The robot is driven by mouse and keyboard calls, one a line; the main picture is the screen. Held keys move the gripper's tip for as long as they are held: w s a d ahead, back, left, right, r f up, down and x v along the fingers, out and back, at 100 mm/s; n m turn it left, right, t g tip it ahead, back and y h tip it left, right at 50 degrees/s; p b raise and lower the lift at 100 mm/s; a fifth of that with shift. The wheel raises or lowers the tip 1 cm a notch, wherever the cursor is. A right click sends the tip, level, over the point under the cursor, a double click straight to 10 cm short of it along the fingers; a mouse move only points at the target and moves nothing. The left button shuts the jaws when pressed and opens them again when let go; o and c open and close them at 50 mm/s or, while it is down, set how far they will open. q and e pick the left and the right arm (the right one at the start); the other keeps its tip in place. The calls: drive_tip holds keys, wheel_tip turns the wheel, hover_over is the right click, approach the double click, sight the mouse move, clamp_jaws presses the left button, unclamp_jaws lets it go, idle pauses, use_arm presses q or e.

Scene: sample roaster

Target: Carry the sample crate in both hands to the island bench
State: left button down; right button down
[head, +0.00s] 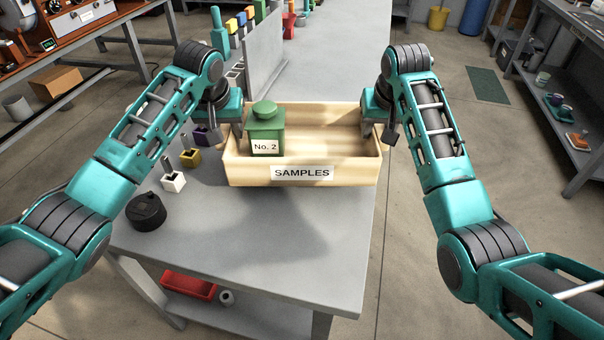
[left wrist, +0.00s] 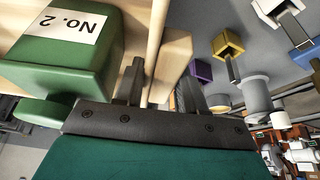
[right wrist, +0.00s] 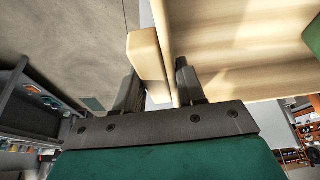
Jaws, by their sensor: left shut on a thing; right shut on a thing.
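The sample crate (head: 335,140) is a pale wooden box with a "SAMPLES" label, over the front part of a grey bench (head: 270,240). I cannot tell whether it rests on the top or hangs just above it. A green "No. 2" canister (head: 264,130) stands inside at its left. My left gripper (head: 238,132) is shut on the crate's left wall, which shows between its fingers in the left wrist view (left wrist: 165,70). My right gripper (head: 377,128) is shut on the right wall, which shows in the right wrist view (right wrist: 147,62).
White (head: 173,180), yellow (head: 188,157) and purple (head: 207,135) scoops and a black round object (head: 146,211) lie left of the crate. A grey upright panel (head: 265,60) stands behind. A red tray (head: 188,285) is on the lower shelf. Floor is open to the right, before a side shelf (head: 560,120).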

use_arm(q)
drive_tip(key=shift+r, duration=0.2)
use_arm(e)
drive_tip(key=shift+r, duration=0.2)
use_arm(q)
drive_tip(key=shift+f, duration=0.15)
use_arm(e)
drive_tip(key=shift+f, duration=0.15)
